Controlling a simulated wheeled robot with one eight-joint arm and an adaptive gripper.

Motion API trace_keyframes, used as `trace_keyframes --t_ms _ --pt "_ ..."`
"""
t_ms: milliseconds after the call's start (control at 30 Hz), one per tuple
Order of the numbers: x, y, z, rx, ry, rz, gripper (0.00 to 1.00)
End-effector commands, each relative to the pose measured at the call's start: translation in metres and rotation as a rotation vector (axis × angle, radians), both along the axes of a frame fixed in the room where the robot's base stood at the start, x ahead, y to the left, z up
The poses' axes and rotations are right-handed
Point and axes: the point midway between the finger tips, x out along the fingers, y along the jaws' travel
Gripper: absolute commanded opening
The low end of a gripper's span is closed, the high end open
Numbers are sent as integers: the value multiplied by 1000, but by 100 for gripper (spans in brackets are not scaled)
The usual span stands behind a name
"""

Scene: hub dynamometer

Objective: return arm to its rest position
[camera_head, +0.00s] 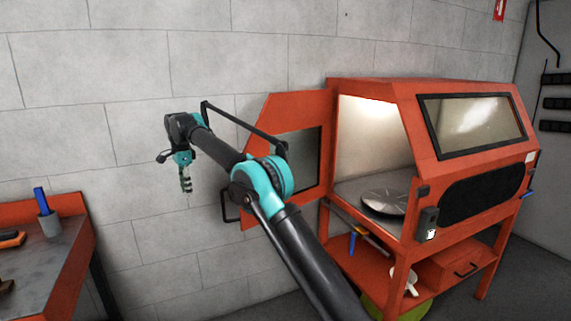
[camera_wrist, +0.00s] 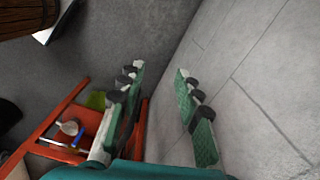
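My arm stretches up and left across the head view, with its elbow in front of the open door of an orange cabinet. My gripper (camera_head: 186,186) hangs downward at the arm's far end, in front of the block wall and left of the cabinet door. In the wrist view my gripper (camera_wrist: 158,75) shows its teal fingers spread apart with nothing between them. It touches nothing that I can see.
The orange cabinet (camera_head: 425,150) stands right; its side door (camera_head: 262,130) is open, and a metal disc (camera_head: 386,202) lies inside. A workbench (camera_head: 50,265) with a blue-handled tool in a cup (camera_head: 48,223) is at left. The grey wall (camera_head: 130,120) is behind my gripper.

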Motion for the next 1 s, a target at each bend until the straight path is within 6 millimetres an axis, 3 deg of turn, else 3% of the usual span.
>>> trace_keyframes --t_ms 333,567,767,1000 --pt "14 -42 8 13 -18 53 34" --pt "23 -92 13 26 -42 120 34" --pt "21 -172 15 36 -83 218 34" --pt "-11 -280 5 35 -143 359 34"
